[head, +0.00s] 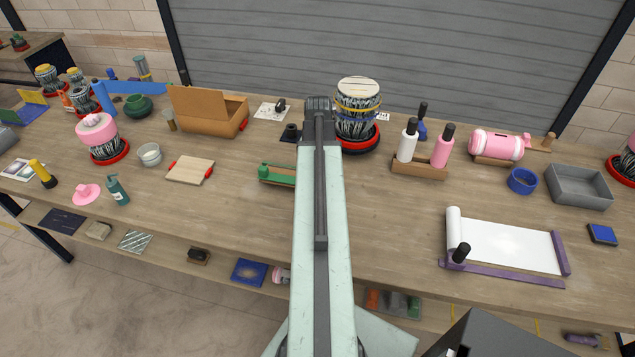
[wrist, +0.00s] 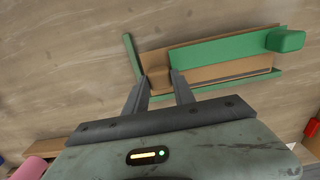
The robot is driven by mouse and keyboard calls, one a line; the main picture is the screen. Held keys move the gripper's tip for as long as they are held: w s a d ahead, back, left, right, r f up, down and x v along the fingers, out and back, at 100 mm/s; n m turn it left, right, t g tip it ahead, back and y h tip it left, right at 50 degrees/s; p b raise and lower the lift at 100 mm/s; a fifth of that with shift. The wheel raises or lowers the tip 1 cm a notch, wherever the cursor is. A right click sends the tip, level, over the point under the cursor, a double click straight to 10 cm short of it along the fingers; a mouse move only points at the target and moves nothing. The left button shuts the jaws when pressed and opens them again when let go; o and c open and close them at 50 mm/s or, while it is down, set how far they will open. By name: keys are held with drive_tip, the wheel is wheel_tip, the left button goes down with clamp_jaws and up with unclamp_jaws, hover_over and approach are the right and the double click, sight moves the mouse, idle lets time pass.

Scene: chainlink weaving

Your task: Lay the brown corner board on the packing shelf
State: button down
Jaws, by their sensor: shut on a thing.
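In the wrist view, my gripper (wrist: 160,82) has its two fingers on either side of a small brown piece (wrist: 157,77). I take this to be the brown corner board, and the gripper is shut on it. The piece is at the end of a green holder (wrist: 220,50) with brown strips, and I cannot tell whether it is clear of it. In the head view, the green holder (head: 277,175) lies on the bench left of my arm, which hides the gripper and the held piece. A lower shelf (head: 170,252) runs under the bench front; whether it is the packing shelf is unclear.
The lower shelf holds a blue mat (head: 250,272) and several small things, with bare gaps between. On the bench, a drum-like stack (head: 357,105) stands just right of my arm's end, and a bottle rack (head: 420,170) is farther right. A paper roll (head: 505,243) lies at front right.

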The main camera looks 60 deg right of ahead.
wheel_tip(320, 180, down, 2)
drive_tip(key=shift+f+b, duration=0.1)
drive_tip(key=shift+b, duration=0.3)
drive_tip(key=shift+r, duration=0.25)
drive_tip(key=shift+f, duration=0.15)
drive_tip(key=c, duration=1.1)
unclamp_jaws()
drive_tip(key=shift+o, duration=0.2)
drive_tip(key=r+p, duration=0.8)
drive_tip(key=shift+w+a, duration=0.1)
drive_tip(key=shift+a, duration=0.1)
drive_tip(key=shift+f, duration=0.15)
